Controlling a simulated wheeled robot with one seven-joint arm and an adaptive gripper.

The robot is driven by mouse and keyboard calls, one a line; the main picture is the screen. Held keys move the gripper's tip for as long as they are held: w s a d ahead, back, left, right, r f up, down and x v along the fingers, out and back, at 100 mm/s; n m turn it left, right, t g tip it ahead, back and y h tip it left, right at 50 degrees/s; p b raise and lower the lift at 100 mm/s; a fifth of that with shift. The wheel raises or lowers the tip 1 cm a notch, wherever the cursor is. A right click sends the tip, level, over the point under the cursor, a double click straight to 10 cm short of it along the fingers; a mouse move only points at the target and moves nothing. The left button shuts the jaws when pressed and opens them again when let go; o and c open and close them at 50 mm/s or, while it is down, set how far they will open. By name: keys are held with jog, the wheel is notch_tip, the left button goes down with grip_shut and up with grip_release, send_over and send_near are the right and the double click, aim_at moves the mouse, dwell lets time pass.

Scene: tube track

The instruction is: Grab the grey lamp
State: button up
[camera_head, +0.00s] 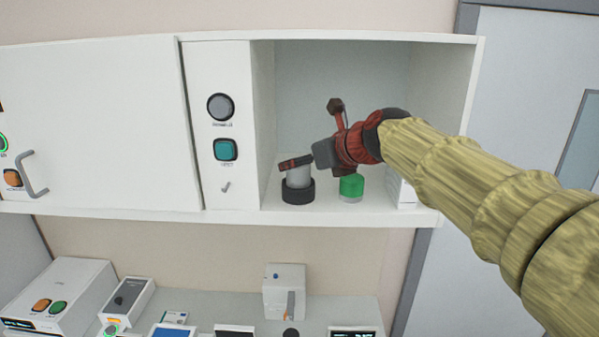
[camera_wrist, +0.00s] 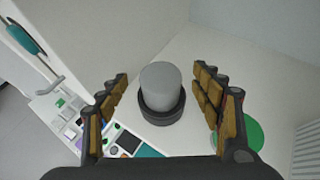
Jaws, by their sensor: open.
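The grey lamp (camera_head: 298,190) is a short grey cylinder on a wider black round base. It stands upright on the open wall shelf, left of a green-topped object. In the wrist view the grey lamp (camera_wrist: 160,82) sits in the middle, between and a little beyond my fingers. My gripper (camera_wrist: 160,78) is open and empty, with one finger on each side of the lamp and gaps visible. In the head view my gripper (camera_head: 312,135) reaches into the shelf from the right, and one finger covers part of the lamp's top.
A green-topped object (camera_head: 351,186) stands close right of the lamp, below my gripper. A white ribbed object (camera_head: 402,192) is at the shelf's right. The shelf's left wall (camera_head: 263,125) is near the lamp. Several devices stand on the counter (camera_head: 215,306) below.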

jog(key=x, duration=0.3)
jog(key=shift+w, duration=0.2)
jog(key=shift+s, duration=0.25)
jog(key=shift+c, duration=0.6)
jog(key=shift+w, duration=0.15)
jog(key=shift+c, duration=1.2)
jog(key=c, duration=0.9)
